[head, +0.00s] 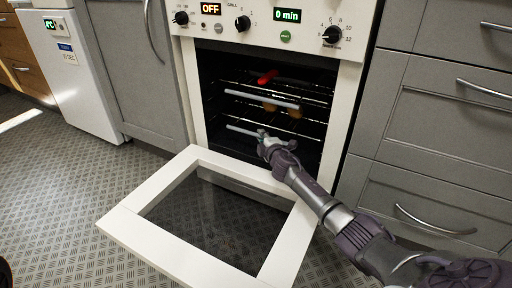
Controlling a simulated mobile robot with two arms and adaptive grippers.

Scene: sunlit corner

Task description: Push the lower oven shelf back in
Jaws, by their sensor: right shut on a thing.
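The oven (345,110) stands open, with its white-framed glass door (165,243) folded down in front. Inside, the lower oven shelf (240,130) shows as a pale front bar with dark wires behind it. The upper shelf (262,99) is above it, with a similar bar. My right gripper (265,141) is shut on the lower shelf's front bar near its right part, above the lowered door. The gripper hides part of the bar there. My left gripper is not in view.
A red item (267,77) and small orange-brown items (270,106) are inside the oven around the upper shelf. Grey drawers (430,130) stand close on the right, a grey cabinet (135,80) on the left. The patterned floor (70,195) left of the door is clear.

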